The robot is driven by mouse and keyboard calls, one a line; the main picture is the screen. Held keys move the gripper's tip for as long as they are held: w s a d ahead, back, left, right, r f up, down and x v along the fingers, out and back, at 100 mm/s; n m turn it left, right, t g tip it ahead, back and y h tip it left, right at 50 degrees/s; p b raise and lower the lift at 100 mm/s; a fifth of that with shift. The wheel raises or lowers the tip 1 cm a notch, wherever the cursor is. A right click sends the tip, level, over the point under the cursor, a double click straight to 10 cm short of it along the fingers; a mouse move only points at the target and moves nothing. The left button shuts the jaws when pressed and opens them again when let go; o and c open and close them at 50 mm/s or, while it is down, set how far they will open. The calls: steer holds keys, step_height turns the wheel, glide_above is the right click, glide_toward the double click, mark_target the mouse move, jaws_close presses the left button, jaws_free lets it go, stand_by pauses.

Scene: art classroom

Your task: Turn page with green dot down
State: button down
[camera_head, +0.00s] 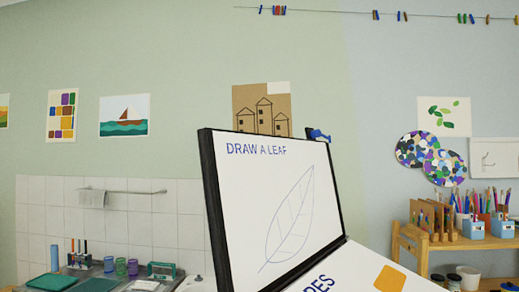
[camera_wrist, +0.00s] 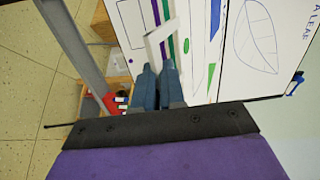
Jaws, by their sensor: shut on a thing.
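A flip chart page reading "DRAW A LEAF" (camera_head: 250,195), with a leaf outline, stands tilted on a black-edged board in the head view. In front of it, a white page (camera_head: 345,272) with blue letters and an orange diamond rises at the lower right, cut off by the frame. In the wrist view, the leaf page (camera_wrist: 252,55) is at the right. A green spot (camera_wrist: 211,76) shows on the chart left of it. My gripper (camera_wrist: 160,70) is shut on a white page edge with coloured stripes (camera_wrist: 163,35); its exact grip is partly hidden by the fingers.
A blue clip (camera_head: 319,135) sits at the board's top corner; it also shows in the wrist view (camera_wrist: 297,82). A wooden shelf (camera_head: 455,243) with pencils and cups stands at the right. A sink counter with cups (camera_head: 120,267) is at the left.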

steer(key=w+a+f, duration=0.2)
steer(key=a+f, duration=0.1)
steer(key=f, duration=0.4)
steer(key=shift+f, duration=0.4)
steer(key=shift+w, duration=0.1)
steer(key=shift+f, duration=0.1)
steer(key=w+a+f, duration=0.3)
steer(key=a+f, duration=0.1)
steer(key=f, duration=0.3)
steer(key=shift+a+f, duration=0.25)
steer(key=shift+a, duration=0.05)
stand_by(0.5)
steer(key=shift+f, duration=0.1)
steer(key=w+a+f, duration=0.3)
steer(key=a+f, duration=0.3)
steer(key=shift+w+f, duration=0.15)
steer(key=shift+w, duration=0.2)
stand_by(0.6)
